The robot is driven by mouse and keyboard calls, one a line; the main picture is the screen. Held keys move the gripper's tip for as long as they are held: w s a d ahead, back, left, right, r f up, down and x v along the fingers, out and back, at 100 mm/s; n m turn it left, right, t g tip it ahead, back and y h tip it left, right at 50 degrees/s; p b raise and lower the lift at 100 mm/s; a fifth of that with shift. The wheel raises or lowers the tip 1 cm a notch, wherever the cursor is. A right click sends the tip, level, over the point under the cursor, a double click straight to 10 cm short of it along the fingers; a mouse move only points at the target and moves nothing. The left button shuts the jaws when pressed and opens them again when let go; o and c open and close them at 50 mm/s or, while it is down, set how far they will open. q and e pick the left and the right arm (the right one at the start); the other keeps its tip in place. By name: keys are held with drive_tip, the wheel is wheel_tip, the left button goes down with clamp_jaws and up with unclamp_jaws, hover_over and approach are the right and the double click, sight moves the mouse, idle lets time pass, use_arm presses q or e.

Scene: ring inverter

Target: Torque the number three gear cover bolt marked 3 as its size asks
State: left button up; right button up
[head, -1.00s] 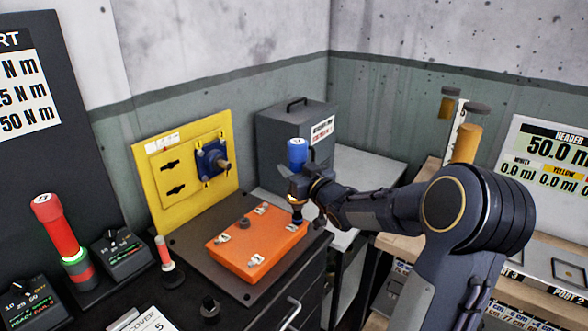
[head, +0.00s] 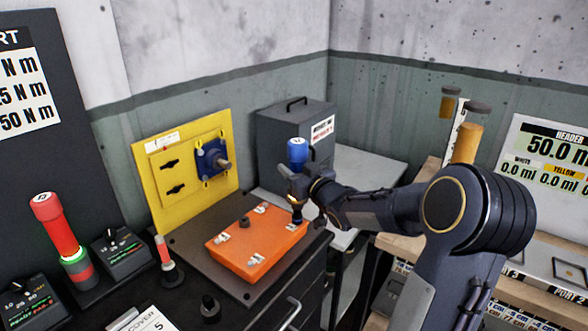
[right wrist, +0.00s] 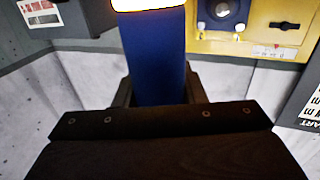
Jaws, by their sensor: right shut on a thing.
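The orange gear cover (head: 256,243) lies on a dark plate on the bench, with several bolts and small white number tags on its top. The tags are too small to read surely. My right gripper (head: 297,185) is shut on a blue driver (head: 297,152), held upright over the cover's right corner. The driver's lower tip reaches the cover there and hides any bolt under it. In the right wrist view the blue driver (right wrist: 155,60) stands between the jaws. A red driver (head: 58,230) stands in a holder at the left. My left gripper is not in view.
A yellow panel (head: 150,205) with a blue flange stands behind the cover. A grey box (head: 280,120) stands behind the driver. Small dark units (head: 122,250) with displays, a small red-topped tool (head: 164,252) and a black knob-like piece (head: 209,306) are at the left and front.

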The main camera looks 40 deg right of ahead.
sight(294, 150)
drive_tip(key=shift+r+p, duration=2)
drive_tip(key=shift+r, duration=0.65)
